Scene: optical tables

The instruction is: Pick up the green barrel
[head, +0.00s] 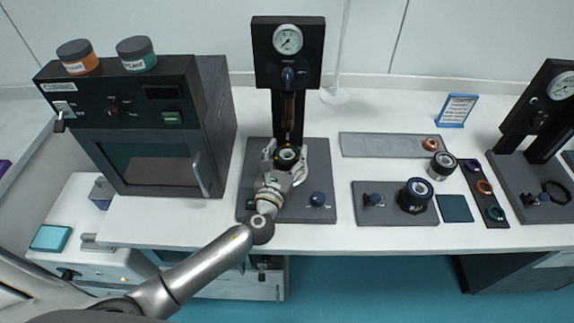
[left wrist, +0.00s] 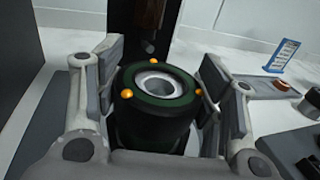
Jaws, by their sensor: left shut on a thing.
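The green barrel (left wrist: 158,100) is a dark green cylinder with a pale ring-shaped opening on top and small orange knobs around its rim. In the head view the barrel (head: 287,156) stands on the dark base plate (head: 258,160) of the gauge stand, below its column. My left gripper (head: 286,168) is shut on the barrel, with one finger on each side of it. The left wrist view shows both finger pads (left wrist: 165,92) flanking the barrel. The barrel's underside is hidden, so I cannot tell whether it touches the plate. My right gripper is not in view.
The gauge stand (head: 289,65) rises right behind the barrel. A dark oven-like cabinet (head: 150,150) stands to the left. A blue knob (head: 317,199) is on the plate's right side. Another plate with a black barrel (head: 415,195) lies to the right. A blue-framed sign (head: 457,110) stands behind.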

